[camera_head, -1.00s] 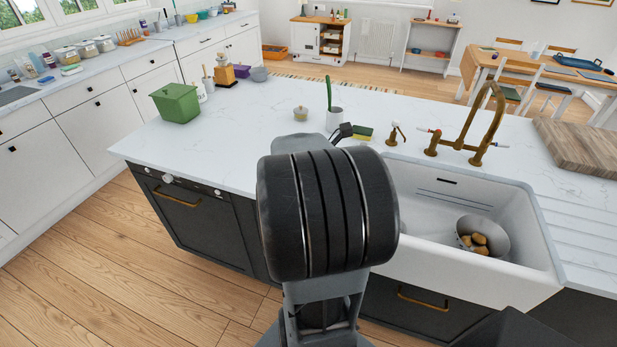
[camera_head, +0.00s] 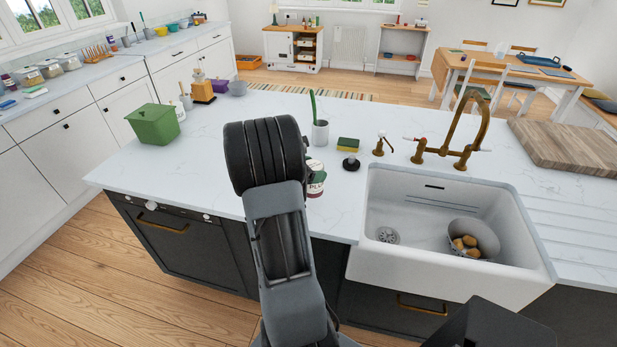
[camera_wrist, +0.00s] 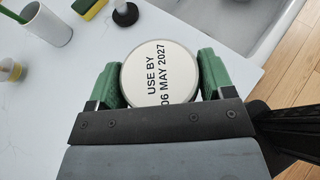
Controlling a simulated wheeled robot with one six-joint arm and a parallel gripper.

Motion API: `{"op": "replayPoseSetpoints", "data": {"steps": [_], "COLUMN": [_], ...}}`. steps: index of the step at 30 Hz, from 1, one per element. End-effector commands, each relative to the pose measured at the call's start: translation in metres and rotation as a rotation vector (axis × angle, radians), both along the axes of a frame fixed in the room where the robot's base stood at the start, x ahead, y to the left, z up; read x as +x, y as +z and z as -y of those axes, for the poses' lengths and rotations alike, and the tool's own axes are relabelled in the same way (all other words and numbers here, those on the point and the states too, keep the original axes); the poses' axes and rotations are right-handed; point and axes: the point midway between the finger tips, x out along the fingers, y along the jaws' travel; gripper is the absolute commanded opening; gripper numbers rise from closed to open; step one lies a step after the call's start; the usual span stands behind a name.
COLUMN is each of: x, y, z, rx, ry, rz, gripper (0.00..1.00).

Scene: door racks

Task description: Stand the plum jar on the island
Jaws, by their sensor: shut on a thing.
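The jar in my gripper has a pale lid printed "USE BY 06 MAY 2027" (camera_wrist: 160,75), seen from above in the wrist view. Green fingers stand on both sides of it, and my gripper (camera_wrist: 160,82) is shut on it. In the head view the jar (camera_head: 316,186) shows a dark red and white label and looks upright, just right of my arm. My arm hides part of it. It is over the white marble island top (camera_head: 235,135), close to the front edge left of the sink. I cannot tell whether its base touches the top.
A white cup with a green handle (camera_head: 320,133), a yellow-green sponge (camera_head: 348,144) and a small black-based item (camera_head: 351,163) stand behind and right. The sink (camera_head: 395,245) lies right. A green box (camera_head: 154,125) stands left. The top between box and arm is clear.

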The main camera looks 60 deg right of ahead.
Motion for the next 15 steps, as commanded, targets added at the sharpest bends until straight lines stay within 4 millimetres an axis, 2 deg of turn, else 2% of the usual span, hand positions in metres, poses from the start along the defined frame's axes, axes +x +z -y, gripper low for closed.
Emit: {"op": "replayPoseSetpoints", "data": {"steps": [6,15], "x": [0.016,0.024], "y": [-0.020,-0.036], "z": [0.011,0.017], "rx": [-0.002,0.000], "ry": [0.003,0.005], "rz": [0.000,-0.002], "gripper": [0.36,0.36]}}
